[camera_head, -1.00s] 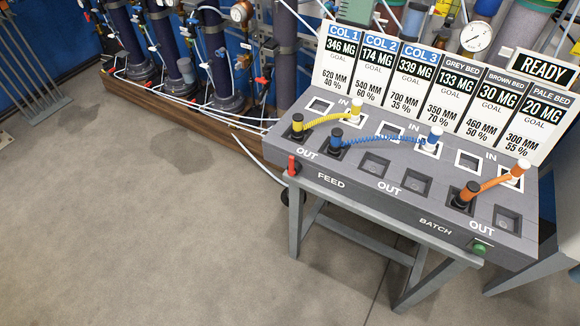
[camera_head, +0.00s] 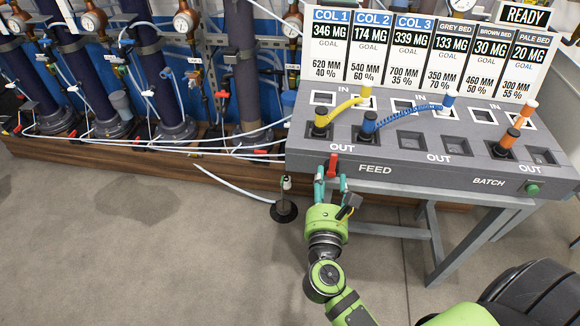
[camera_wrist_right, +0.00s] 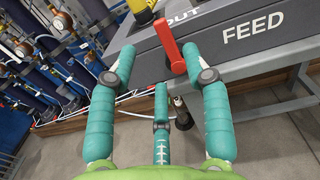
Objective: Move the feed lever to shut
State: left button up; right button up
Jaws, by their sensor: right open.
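The red feed lever (camera_head: 333,166) is on the front face of the grey panel (camera_head: 410,172), left of the word FEED. In the right wrist view the lever (camera_wrist_right: 171,46) leans up and to the left. My right gripper (camera_head: 331,176) is just below and in front of the lever. In the wrist view its teal fingers (camera_wrist_right: 160,62) are spread apart and empty. The lever shows beyond them, near the right finger's tip; I cannot tell whether they touch. My left gripper is not in view.
Yellow (camera_head: 342,110), blue (camera_head: 408,113) and orange (camera_head: 516,125) links stand on the panel top. Goal cards (camera_head: 380,50) and a READY sign (camera_head: 527,15) rise behind. A green button (camera_head: 532,188) is at right. Columns with hoses stand at left.

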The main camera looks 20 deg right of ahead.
aim_at(331, 161)
jog(key=w+d, duration=0.1)
jog(key=w, duration=0.1)
jog(key=w+d+m, duration=0.1)
jog(key=w, duration=0.1)
jog(key=w+d+m+p, duration=0.1)
jog(key=w+d, duration=0.1)
jog(key=shift+r, duration=0.4)
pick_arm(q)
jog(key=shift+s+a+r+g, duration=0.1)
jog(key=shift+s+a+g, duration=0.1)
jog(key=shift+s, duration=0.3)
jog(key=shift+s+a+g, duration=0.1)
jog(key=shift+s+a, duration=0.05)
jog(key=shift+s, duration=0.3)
pick_arm(e)
jog(key=shift+s+a, duration=0.1)
grip_shut()
